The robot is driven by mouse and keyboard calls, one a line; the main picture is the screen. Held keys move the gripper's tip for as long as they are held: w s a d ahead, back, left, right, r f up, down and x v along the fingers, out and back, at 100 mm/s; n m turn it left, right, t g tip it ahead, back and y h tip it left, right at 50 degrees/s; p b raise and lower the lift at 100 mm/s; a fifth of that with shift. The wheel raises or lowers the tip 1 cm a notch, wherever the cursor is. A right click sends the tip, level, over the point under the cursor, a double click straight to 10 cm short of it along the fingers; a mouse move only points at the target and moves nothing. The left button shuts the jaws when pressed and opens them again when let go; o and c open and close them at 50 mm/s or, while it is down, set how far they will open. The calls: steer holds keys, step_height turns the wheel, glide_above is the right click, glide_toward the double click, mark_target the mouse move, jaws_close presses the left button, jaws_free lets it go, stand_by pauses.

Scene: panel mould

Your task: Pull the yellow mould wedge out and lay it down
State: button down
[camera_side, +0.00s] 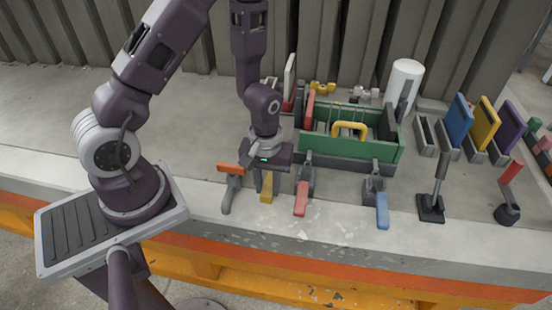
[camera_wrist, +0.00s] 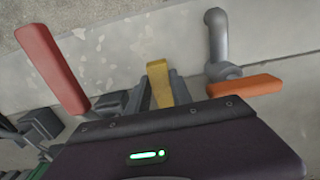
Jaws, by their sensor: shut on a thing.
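The yellow mould wedge (camera_side: 266,191) is between the fingers of my gripper (camera_side: 267,182), in front of the green mould's left end. In the wrist view the wedge (camera_wrist: 158,86) shows as a yellow bar between the dark fingers (camera_wrist: 160,92), which are shut on it. The green mould (camera_side: 345,155) has a yellow arched handle (camera_side: 349,128). My gripper body hides the wedge's upper part and the mould's near left corner, so I cannot tell whether the wedge touches the mould or bench.
An orange-handled clamp (camera_side: 231,170) is close on the gripper's left; a red-handled clamp (camera_side: 301,198) is close on its right. A blue-handled clamp (camera_side: 382,208) stands farther right. Coloured panels (camera_side: 484,122) stand in a rack. The bench (camera_side: 60,110) is clear at left.

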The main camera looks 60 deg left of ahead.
step_height(320, 180, up, 14)
steer(key=m, duration=3.6)
glide_above(270, 178)
step_height(270, 178, down, 5)
steer(key=shift+f, duration=4.3)
